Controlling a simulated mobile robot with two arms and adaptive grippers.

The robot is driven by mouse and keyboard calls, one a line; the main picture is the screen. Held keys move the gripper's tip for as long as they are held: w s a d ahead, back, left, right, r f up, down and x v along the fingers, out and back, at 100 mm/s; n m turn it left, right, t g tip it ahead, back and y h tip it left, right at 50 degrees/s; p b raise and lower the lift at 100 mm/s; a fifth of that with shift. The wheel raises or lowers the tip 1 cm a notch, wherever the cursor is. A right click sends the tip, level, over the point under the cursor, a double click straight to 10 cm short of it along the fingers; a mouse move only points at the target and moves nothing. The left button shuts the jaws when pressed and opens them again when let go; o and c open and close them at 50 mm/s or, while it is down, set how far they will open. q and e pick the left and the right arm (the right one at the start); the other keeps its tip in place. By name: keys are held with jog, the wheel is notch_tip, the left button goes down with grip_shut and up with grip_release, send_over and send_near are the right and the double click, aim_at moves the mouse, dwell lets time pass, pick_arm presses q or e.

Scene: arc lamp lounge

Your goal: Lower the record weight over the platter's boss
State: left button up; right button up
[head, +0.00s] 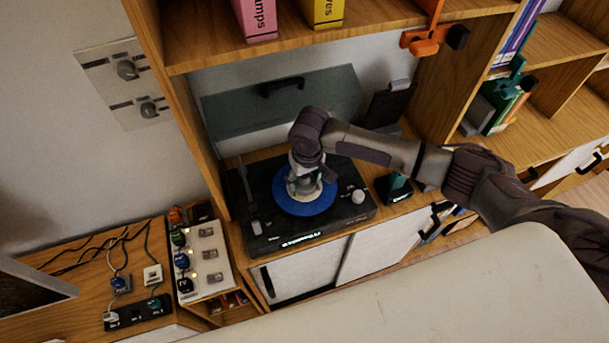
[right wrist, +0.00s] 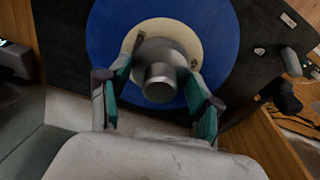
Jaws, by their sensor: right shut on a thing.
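The record weight (right wrist: 160,84) is a grey metal cylinder between the fingers of my right gripper (right wrist: 163,58). The gripper is shut on it and points down over the turntable. Below it is the turntable's blue disc (right wrist: 112,38) with a cream centre (right wrist: 166,27). In the head view, the blue disc (head: 304,208) lies on the black turntable (head: 262,180), and my right gripper (head: 306,183) hides most of its middle. The boss is hidden. I cannot tell whether the weight touches the centre. My left gripper is not in view.
The turntable's grey-green lid (head: 285,108) stands raised behind it. A tonearm (head: 247,190) lies along its left side, and a knob (head: 358,196) stands at its right. A switch panel (head: 204,258) with cables is at the left. Shelves with books surround the turntable.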

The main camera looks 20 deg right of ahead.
jog(key=o, duration=1.4)
notch_tip(320, 180, up, 12)
jog(key=s, duration=0.1)
jog(key=shift+s, duration=0.25)
